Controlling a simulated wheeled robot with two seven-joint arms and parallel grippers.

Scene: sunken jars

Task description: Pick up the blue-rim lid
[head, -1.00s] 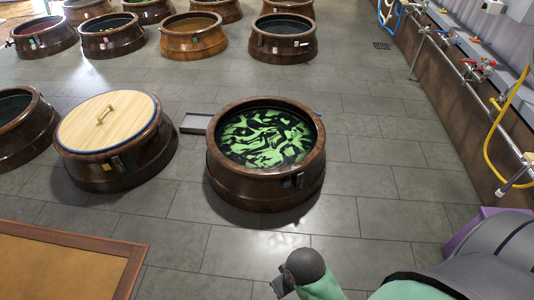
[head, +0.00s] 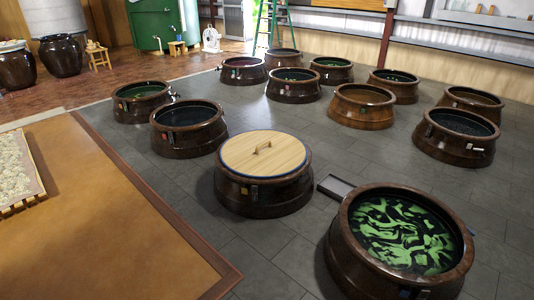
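The blue-rim lid (head: 248,158) is a round, pale wooden disc with a thin blue edge and a wooden bar handle (head: 262,147) on top. It lies flat on a brown jar (head: 262,196) sunk in the floor, near the middle of the head view, and covers its mouth. Neither of my grippers shows in the view now.
An open jar with green leaves in dark liquid (head: 402,230) stands to the right, with a small grey floor tray (head: 334,187) between. Several open jars stand behind. Grey tiled floor is clear between table and lidded jar.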

